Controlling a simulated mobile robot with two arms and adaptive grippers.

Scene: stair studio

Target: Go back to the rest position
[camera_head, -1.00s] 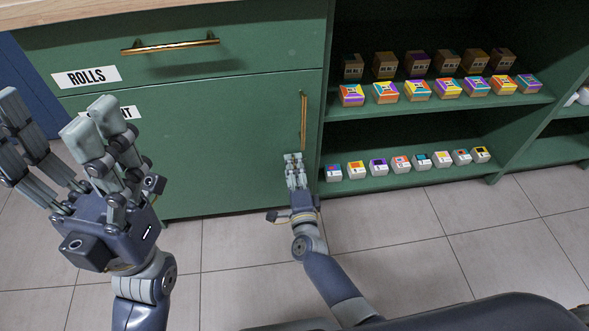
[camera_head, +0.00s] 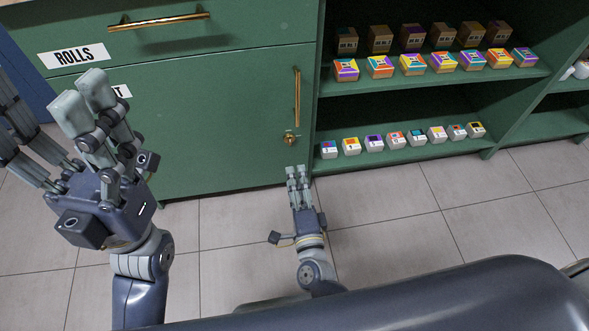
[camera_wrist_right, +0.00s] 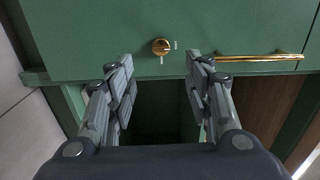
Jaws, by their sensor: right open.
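My right gripper (camera_head: 298,172) is open and empty, low in front of the green cabinet door (camera_head: 225,130) near its right edge, below a brass knob (camera_head: 290,138). In the right wrist view its two fingers (camera_wrist_right: 160,64) stand apart with nothing between them, and the knob (camera_wrist_right: 161,46) shows just beyond the tips. My left gripper (camera_head: 45,110) is large in the left of the head view, fingers pointing up and spread apart, with nothing held. It covers part of the door and its label.
A drawer labelled ROLLS (camera_head: 74,57) with a brass handle (camera_head: 158,22) is shut above the door. The door's upright handle (camera_head: 297,97) is close by. Open shelves (camera_head: 430,75) at the right hold rows of small boxes. Tiled floor (camera_head: 410,215) in front is clear.

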